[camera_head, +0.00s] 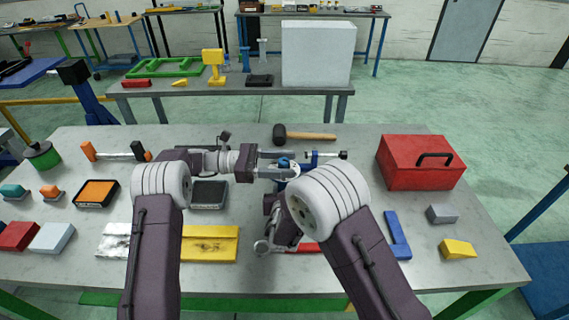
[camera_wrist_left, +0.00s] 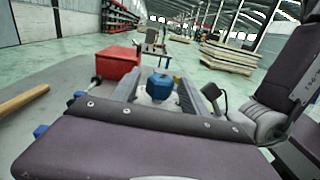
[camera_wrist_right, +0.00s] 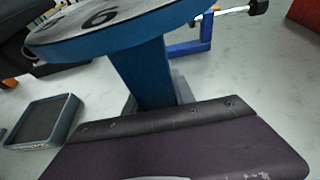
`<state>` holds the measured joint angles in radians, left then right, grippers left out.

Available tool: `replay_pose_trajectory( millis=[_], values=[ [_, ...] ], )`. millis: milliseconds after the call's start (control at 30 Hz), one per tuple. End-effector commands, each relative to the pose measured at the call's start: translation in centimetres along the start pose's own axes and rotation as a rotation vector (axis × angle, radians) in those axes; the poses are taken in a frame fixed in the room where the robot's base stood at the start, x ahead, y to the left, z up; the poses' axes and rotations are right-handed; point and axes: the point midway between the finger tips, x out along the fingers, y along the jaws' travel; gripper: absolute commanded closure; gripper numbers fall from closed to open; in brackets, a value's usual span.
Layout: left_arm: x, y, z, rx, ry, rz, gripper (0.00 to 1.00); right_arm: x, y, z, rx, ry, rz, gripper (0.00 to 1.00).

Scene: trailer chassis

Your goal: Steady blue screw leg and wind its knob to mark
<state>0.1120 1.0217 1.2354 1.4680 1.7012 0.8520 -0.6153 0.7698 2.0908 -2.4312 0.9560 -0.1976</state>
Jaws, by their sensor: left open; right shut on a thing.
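The blue screw leg (camera_wrist_right: 150,72) stands upright in the right wrist view, under a round pale dial with a blue rim (camera_wrist_right: 105,25) that shows a "6". My right gripper (camera_wrist_right: 157,98) is shut on its post, low under the dial. The blue knob (camera_head: 283,162) shows on top of the dial in the head view. My left gripper (camera_head: 280,168) is open there, and in the left wrist view the knob (camera_wrist_left: 160,86) sits between its spread fingers. I cannot tell whether the fingers touch the knob. The mark cannot be made out.
A mallet (camera_head: 305,136) lies behind the leg. A blue piece with a black-ended rod (camera_head: 325,156) is close on the right. A red toolbox (camera_head: 420,163) stands farther right. A black tray (camera_head: 208,194) and yellow plate (camera_head: 210,243) lie to the left.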

Motion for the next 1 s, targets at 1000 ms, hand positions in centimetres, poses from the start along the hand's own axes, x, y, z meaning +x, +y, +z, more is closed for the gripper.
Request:
replay_pose_trajectory(
  millis=[1000],
  values=[
    [-12.0, 0.0, 0.0, 0.000, 0.000, 0.000, 0.47, 0.0, 0.0, -0.1, 0.000, 0.001, 0.000, 1.00]
  ],
)
